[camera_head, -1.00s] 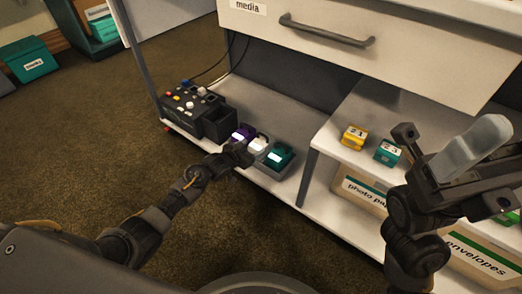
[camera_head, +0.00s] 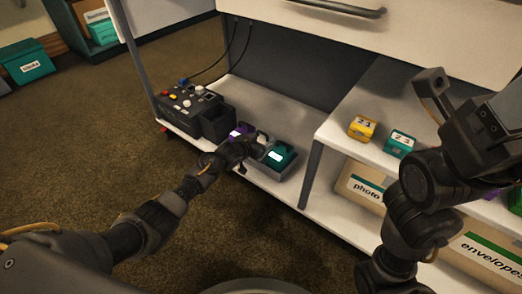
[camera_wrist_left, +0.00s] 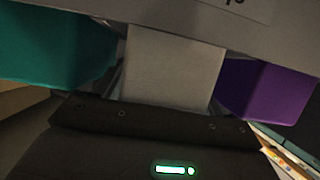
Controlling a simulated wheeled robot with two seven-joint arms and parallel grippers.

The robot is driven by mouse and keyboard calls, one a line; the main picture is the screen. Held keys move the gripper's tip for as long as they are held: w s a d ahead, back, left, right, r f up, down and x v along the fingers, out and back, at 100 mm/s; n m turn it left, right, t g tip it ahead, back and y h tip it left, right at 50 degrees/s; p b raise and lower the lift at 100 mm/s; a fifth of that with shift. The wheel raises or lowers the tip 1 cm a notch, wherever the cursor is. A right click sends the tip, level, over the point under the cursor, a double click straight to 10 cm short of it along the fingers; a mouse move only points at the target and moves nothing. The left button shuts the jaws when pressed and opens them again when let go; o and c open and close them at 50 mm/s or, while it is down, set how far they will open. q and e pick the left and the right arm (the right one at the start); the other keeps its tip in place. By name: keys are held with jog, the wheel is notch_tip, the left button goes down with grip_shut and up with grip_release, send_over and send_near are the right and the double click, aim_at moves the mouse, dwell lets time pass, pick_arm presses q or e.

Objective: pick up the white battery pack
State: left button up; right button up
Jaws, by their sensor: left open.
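The white battery pack (camera_wrist_left: 172,68) stands in the middle of the left wrist view, between a teal pack (camera_wrist_left: 50,50) and a purple pack (camera_wrist_left: 268,90). In the head view my left gripper (camera_head: 258,143) is over the row of packs on the low shelf and hides most of the white one. The teal pack (camera_head: 281,155) shows to its right and the purple pack (camera_head: 240,132) to its left. The left gripper is open around or just beside the white pack; contact cannot be told. My right gripper (camera_head: 470,95) is partly cut off at the right edge.
A dark control box (camera_head: 195,108) with buttons stands left of the packs. Yellow (camera_head: 362,128) and teal (camera_head: 400,144) numbered blocks sit on the raised shelf (camera_head: 345,115) at right. A drawer (camera_head: 420,30) overhangs the back. Low-shelf space behind the packs is clear.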

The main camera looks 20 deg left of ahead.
pick_arm(q)
jog(key=c, duration=1.1)
jog(key=shift+r, duration=0.15)
jog(key=shift+c, duration=1)
